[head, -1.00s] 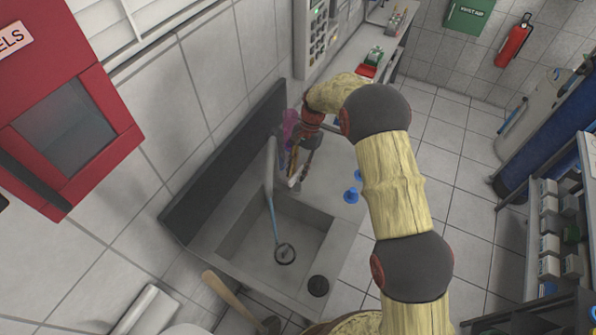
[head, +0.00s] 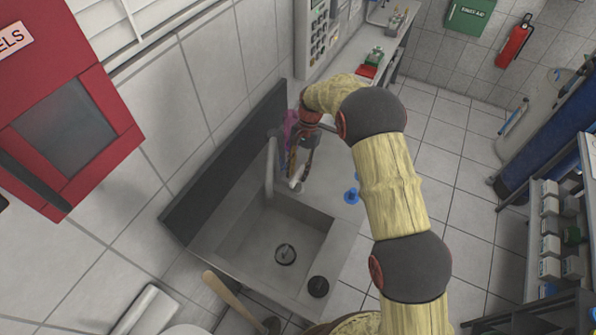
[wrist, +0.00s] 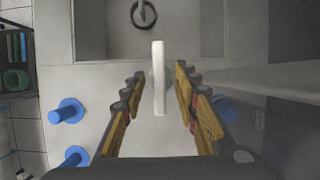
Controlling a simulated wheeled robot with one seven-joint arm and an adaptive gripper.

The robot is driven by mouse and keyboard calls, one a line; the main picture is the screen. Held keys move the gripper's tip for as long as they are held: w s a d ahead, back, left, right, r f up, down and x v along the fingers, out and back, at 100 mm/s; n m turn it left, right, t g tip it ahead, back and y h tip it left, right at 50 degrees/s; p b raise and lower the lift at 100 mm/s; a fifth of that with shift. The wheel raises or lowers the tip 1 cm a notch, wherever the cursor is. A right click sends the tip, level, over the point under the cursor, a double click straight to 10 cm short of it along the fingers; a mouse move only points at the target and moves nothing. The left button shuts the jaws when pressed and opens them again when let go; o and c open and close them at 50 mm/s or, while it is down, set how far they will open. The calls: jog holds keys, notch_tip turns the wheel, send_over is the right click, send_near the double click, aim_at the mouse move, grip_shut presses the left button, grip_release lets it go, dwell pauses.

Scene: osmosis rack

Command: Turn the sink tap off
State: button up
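The sink (head: 265,235) is a grey basin, and no water stream shows in it now. The curved grey tap spout (head: 270,168) rises behind the basin. My gripper (head: 298,178) is just right of the spout. In the wrist view, a pale lever (wrist: 158,78) stands between the two fingers of my gripper (wrist: 159,76). The fingers are apart, with a gap on each side of the lever. The spout shows as a blurred grey bar (wrist: 260,82) at the right of the wrist view. The lever's base is partly hidden by my gripper in the head view.
Blue knobs (head: 352,195) stand right of my gripper on the counter. A dark backsplash (head: 225,165) runs along the wall. A dark round plug (head: 318,286) lies on the sink's front edge. A wooden handle (head: 228,295) is below the sink. Tiled floor is open to the right.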

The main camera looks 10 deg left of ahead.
jog(key=v, duration=1.2)
jog(key=shift+w, duration=0.1)
dwell(0.4)
notch_tip(320, 180, down, 4)
jog(key=s+d+n, duration=0.2)
jog(key=s+d, duration=0.1)
jog(key=s+d+r+n+t+b, duration=0.3)
jog(key=s+d+r+t+b, duration=0.15)
jog(key=s+d+r, duration=0.75)
jog(key=s+d+r+t+b, duration=0.1)
jog(key=s+d+b, duration=0.3)
jog(key=s, duration=0.6)
jog(key=s+d+m+t+h+b, duration=0.1)
jog(key=s+d+t+b, duration=0.3)
jog(key=s+d, duration=0.4)
jog(key=shift+s+r+b, duration=0.4)
jog(key=shift+s, duration=1.05)
